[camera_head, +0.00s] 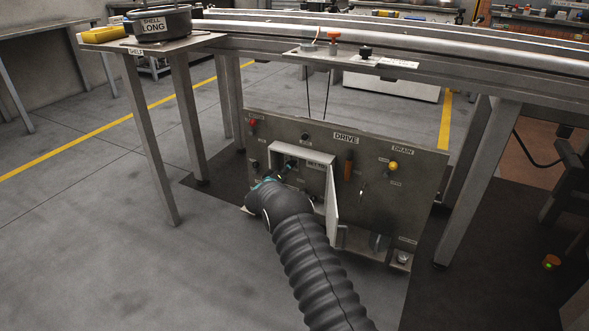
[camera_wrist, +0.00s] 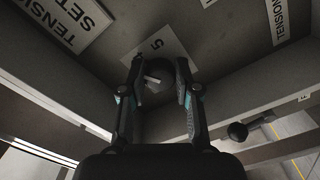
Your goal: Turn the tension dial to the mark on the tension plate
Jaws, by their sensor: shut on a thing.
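The tension dial (camera_wrist: 168,72) is a dark round knob with a pale pointer bar (camera_wrist: 151,80), seen in the wrist view. My gripper (camera_wrist: 160,68) is shut on the dial, one finger on each side. In the head view my gripper (camera_head: 268,184) reaches the open white box (camera_head: 285,151) on the drive panel (camera_head: 410,185). My arm and fingers hide part of the box there, and the dial itself cannot be told apart.
The box's open door (camera_head: 332,197) stands just right of my arm. A "TENSION SET" label (camera_wrist: 68,18) shows in the wrist view, with a dark knob (camera_wrist: 238,131) at lower right. A yellow knob (camera_head: 393,166) and a shelf (camera_head: 180,44) are near the panel.

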